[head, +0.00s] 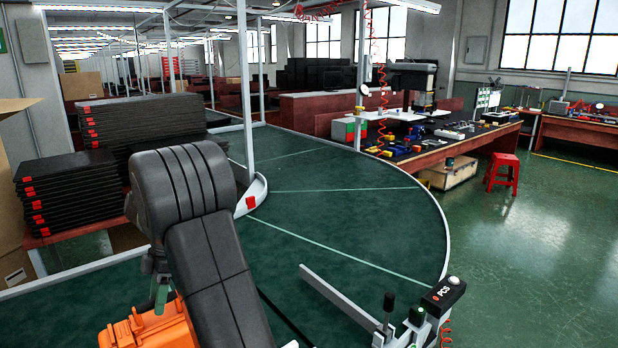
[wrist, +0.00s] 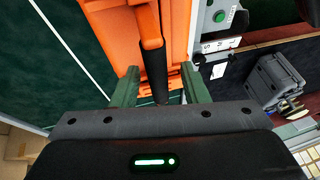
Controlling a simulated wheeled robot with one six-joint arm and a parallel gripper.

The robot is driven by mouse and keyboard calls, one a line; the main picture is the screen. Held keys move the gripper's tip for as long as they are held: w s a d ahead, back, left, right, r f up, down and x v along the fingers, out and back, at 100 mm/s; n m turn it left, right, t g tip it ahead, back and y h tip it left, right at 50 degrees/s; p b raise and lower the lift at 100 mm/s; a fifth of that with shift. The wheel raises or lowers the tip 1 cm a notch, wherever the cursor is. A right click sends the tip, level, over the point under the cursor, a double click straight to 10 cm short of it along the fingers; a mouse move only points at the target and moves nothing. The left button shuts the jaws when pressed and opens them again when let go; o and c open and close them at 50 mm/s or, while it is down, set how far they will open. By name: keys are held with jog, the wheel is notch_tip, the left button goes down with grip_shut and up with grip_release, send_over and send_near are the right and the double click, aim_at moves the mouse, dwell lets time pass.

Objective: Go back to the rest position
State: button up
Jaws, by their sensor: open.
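An orange case (head: 152,328) stands on the dark green curved conveyor (head: 340,215) at the bottom left of the head view, partly hidden by my arm. In the wrist view the orange case (wrist: 118,30) fills the top middle, with its black handle (wrist: 154,60) running between my fingers. My gripper (wrist: 160,88) is open, with its two green fingers apart on either side of the handle. Whether a finger touches the handle or case I cannot tell. In the head view my gripper (head: 160,288) shows just above the case, largely hidden behind my arm.
A control box with a green button (head: 416,316) and a metal guide bar (head: 340,298) stand at the conveyor's near right edge. Stacked black panels (head: 68,190) are at left, beside a white post (head: 247,110). The conveyor's middle is clear. A red stool (head: 502,172) stands beyond.

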aim_at(159, 324)
jog(key=x, duration=0.3)
jog(key=shift+s+f, duration=0.1)
jog(key=shift+f, duration=0.1)
notch_tip(159, 324, up, 2)
jog(key=shift+r, duration=0.7)
jog(key=shift+f, duration=0.1)
